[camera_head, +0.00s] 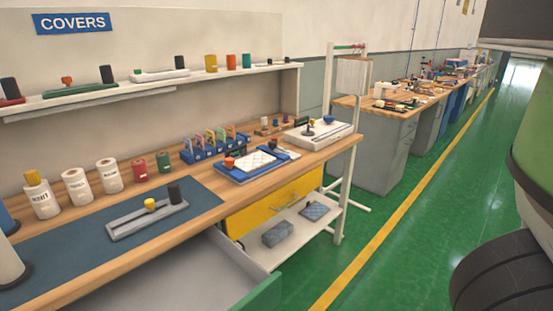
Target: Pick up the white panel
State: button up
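A white quilted panel (251,161) lies flat in a blue tray (234,177) on the wooden workbench (193,225), near its middle. It looks like a small padded mattress. A pale flat panel (352,77) also hangs from a white rack behind the bench's right end. I cannot tell for sure which one the task names. An orange knob-like item (229,162) sits at the tray's left side. My gripper is not in view, so whether it is open or shut does not show.
An open drawer (175,285) juts out at the lower front. A blue mat (90,250) bears a grey slide fixture (148,220). A blue rack (214,150) stands behind the tray. A white device (318,134) stands right of it.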

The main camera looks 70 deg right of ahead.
aim_at(248, 164)
jog(key=z, duration=1.4)
jog(key=i+j+z, duration=0.2)
jog(key=i+j, duration=0.15)
jog(key=j, duration=0.25)
jog(key=i+j+z, duration=0.1)
jog(key=i+j, duration=0.25)
jog(key=j, duration=0.3)
jog(key=l+z, duration=0.05)
